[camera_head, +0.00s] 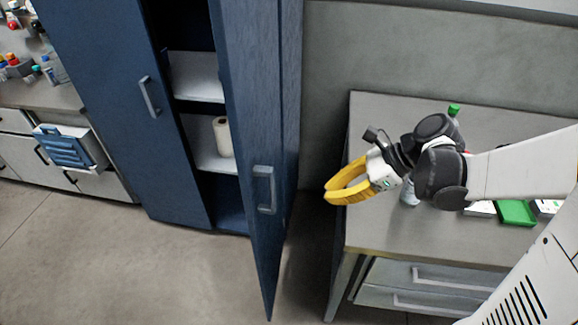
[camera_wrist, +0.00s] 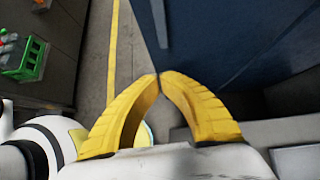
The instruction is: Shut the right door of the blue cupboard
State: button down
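The blue cupboard (camera_head: 105,80) has its right door (camera_head: 262,120) swung open toward the camera, showing the shelves inside. The left door looks shut. The right door's grey handle (camera_head: 264,190) faces the camera. My gripper (camera_head: 328,194) has yellow fingers and is to the right of the open door, apart from it, near the counter's left edge. In the wrist view my gripper (camera_wrist: 158,76) has its fingertips meeting with nothing between them. A dark blue panel (camera_wrist: 215,45), seemingly the door, lies just beyond the tips, with a grey bar at its left edge.
A grey counter (camera_head: 385,235) with drawers stands at the right under my arm, holding a green tray (camera_head: 516,212) and a green-capped bottle (camera_head: 454,110). A white roll (camera_head: 222,137) stands on a cupboard shelf. The floor (camera_head: 130,275) before the cupboard is clear.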

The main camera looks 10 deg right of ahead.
jog(key=a+r+b+x, duration=0.2)
jog(key=b+x, duration=0.2)
jog(key=x, duration=0.9)
jog(key=shift+w+b, duration=0.3)
jog(key=shift+b, duration=0.05)
jog(key=shift+d+r, duration=0.1)
